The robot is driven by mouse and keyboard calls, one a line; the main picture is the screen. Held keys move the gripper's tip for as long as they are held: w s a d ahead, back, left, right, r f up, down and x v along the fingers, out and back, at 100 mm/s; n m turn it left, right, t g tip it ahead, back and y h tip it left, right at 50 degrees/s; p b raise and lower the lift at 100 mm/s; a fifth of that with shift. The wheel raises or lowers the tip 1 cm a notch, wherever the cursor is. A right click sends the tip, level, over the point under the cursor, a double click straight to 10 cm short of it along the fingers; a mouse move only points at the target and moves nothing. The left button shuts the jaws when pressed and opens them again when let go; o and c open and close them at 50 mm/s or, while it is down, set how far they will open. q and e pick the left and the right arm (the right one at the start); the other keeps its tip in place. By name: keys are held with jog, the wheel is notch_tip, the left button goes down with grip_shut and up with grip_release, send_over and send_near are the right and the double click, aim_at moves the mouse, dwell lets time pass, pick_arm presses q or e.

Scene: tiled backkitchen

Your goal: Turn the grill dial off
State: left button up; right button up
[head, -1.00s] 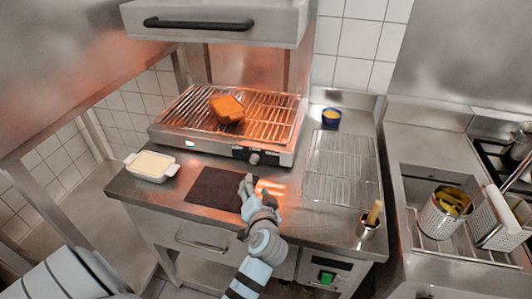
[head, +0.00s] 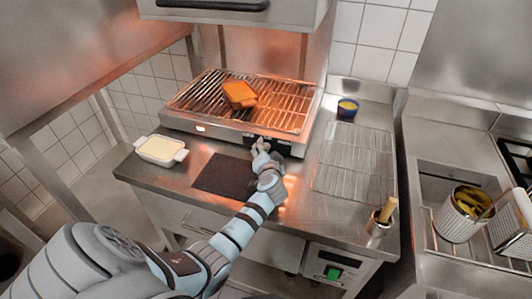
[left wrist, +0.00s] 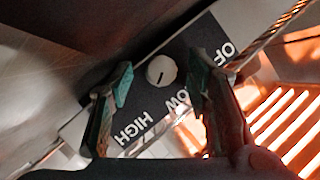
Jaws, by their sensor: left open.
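The grill (head: 185,121) stands at the back of the steel counter, its bars glowing orange. In the left wrist view its dark front panel (left wrist: 192,48) carries a round white dial (left wrist: 161,70) with a short dark mark. The printed words OFF, LOW and HIGH run along the panel beside the dial. The mark appears to point toward the LOW and HIGH side, not toward OFF. My left gripper (left wrist: 160,82) is open, with one finger on each side of the dial and gaps visible. In the head view my left gripper (head: 261,148) hides the dial.
A bread-like orange piece (head: 240,95) lies on the grill. A steel hood (head: 235,20) hangs above the grill.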

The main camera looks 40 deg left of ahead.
pick_arm(q)
jog(key=shift+s+r, duration=0.1)
jog(key=shift+s, duration=0.05)
grip_shut()
